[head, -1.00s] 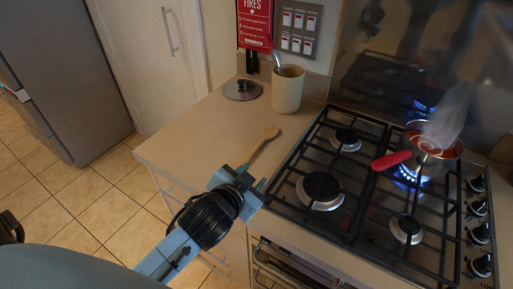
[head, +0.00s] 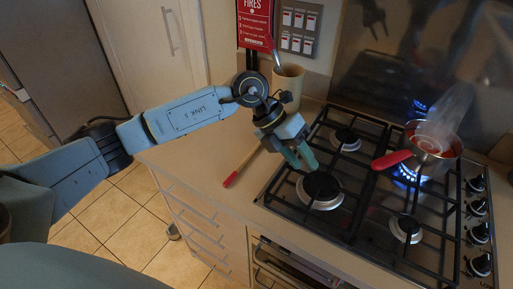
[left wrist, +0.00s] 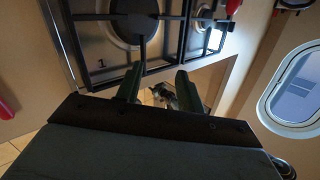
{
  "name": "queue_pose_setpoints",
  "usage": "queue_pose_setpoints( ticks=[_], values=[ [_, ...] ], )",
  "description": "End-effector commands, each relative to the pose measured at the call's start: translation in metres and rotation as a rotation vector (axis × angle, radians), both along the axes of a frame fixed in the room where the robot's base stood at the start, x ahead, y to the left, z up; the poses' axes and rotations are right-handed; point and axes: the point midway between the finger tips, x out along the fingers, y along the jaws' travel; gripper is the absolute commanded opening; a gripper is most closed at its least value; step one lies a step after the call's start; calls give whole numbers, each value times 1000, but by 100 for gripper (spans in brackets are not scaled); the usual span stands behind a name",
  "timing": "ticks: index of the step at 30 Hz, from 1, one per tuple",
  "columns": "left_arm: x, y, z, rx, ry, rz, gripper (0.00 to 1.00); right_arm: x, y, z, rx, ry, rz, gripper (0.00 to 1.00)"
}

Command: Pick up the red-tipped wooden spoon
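The wooden spoon (head: 245,163) lies on the counter left of the hob, its red tip (head: 229,180) toward the counter's front edge. Its bowl end is hidden behind my left arm. My left gripper (head: 302,160) is over the left side of the hob, to the right of the spoon and apart from it. In the left wrist view, the fingers (left wrist: 160,88) stand apart with nothing held between them. A red end (left wrist: 5,108) at that view's left edge looks like the spoon's tip. My right gripper is not in view.
A steaming saucepan (head: 441,158) with a red handle (head: 391,160) stands over a lit burner. The hob's black grates (head: 345,215) lie below my gripper. A cream utensil pot (head: 288,92) stands behind my wrist. Bare counter (head: 205,165) lies left of the spoon.

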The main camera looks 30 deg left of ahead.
Motion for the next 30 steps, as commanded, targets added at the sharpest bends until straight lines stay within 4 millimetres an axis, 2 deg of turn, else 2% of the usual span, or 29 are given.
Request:
queue_pose_setpoints(
  ticks=[1, 3, 6, 10, 14, 21, 24, 30],
  values=[
    [11, 33, -2, 146, 4, 17, 38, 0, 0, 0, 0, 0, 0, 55],
    [19, 74, -3, 323, 25, 46, 38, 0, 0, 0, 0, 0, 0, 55],
    [25, 122, 2, 513, 57, 98, 38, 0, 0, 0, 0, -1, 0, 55],
    [27, 158, 10, 651, 89, 147, 38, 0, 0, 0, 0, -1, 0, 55],
    [26, 169, 1, 695, 104, 162, 38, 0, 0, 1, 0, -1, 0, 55],
    [26, 168, -45, 692, 105, 159, 38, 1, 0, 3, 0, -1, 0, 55],
    [26, 168, -59, 692, 103, 160, 38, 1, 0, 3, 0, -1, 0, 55],
    [27, 169, -72, 691, 101, 159, 38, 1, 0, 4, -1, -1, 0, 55]
  ],
)
